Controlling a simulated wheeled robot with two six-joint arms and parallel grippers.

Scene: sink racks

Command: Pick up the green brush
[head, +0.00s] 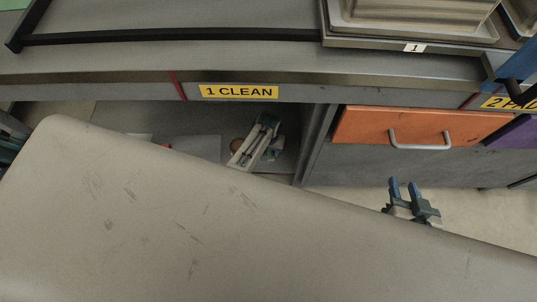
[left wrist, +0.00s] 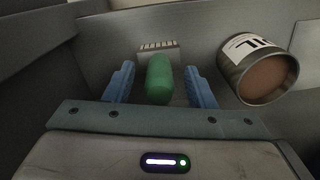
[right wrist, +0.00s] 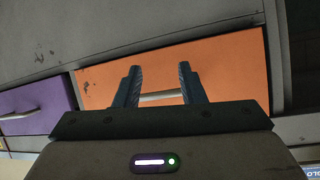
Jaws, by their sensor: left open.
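The green brush (left wrist: 159,80) shows in the left wrist view as a rounded green body with a pale, comb-like end (left wrist: 158,47) beyond it. My left gripper (left wrist: 160,78) is open, with one blue finger on each side of the brush and a visible gap on both sides. In the head view, I cannot clearly make out the brush among the small items under the counter. My right gripper (right wrist: 160,82) is open and empty in front of an orange drawer (right wrist: 230,72); it also shows in the head view (head: 411,190).
A labelled tin can (left wrist: 262,78) with a brown inside is right of the left gripper. In the head view, a counter (head: 130,60) labelled "1 CLEAN" overhangs the open shelf (head: 120,120). The drawer's handle (head: 420,146) sticks out. A purple drawer (right wrist: 32,112) is beside it.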

